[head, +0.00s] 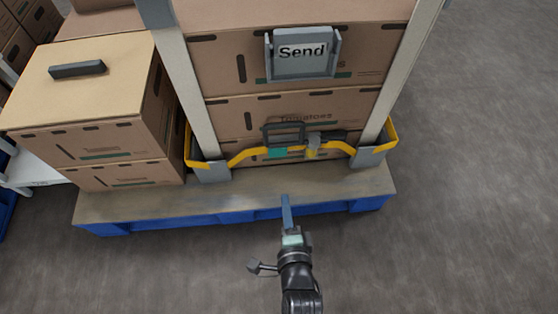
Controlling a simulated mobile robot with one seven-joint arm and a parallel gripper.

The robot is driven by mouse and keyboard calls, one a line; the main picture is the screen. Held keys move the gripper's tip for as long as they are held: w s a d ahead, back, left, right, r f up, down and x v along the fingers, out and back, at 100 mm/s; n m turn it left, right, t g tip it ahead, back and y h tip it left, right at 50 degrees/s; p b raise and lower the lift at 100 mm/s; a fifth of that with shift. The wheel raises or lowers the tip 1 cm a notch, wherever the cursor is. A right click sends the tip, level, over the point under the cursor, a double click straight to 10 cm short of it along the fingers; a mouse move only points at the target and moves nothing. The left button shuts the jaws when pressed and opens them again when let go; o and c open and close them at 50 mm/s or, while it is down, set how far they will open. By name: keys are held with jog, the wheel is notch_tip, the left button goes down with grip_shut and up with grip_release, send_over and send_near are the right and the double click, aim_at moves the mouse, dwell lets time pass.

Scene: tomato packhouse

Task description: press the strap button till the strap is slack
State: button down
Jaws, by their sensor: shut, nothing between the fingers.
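A yellow strap (245,154) runs across the front of the lowest visible box in the stack and around both upright posts. Its middle carries a dark buckle with a frame-shaped handle (283,131). A small yellow-grey knob (312,146) sits just right of the handle, and a teal patch (277,153) shows below it. I cannot tell for sure which of these is the strap button. The strap bends along its length; I cannot judge how tight it is. My gripper (285,199) is shut and empty, below and in front of the buckle, apart from it.
The stacked boxes (225,115) stand between two posts on a wooden deck (130,208) with a blue base. A "Send" sign (302,52) hangs above the strap. More boxes (85,100) stand at left. Grey floor (470,170) is clear at right.

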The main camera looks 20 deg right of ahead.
jog(key=b, duration=0.8)
send_near(278, 153)
jog(key=x, duration=0.5)
jog(key=shift+f, duration=0.4)
jog(key=shift+w+d+r, duration=0.1)
jog(key=shift+w+d, duration=0.1)
jog(key=shift+w, duration=0.45)
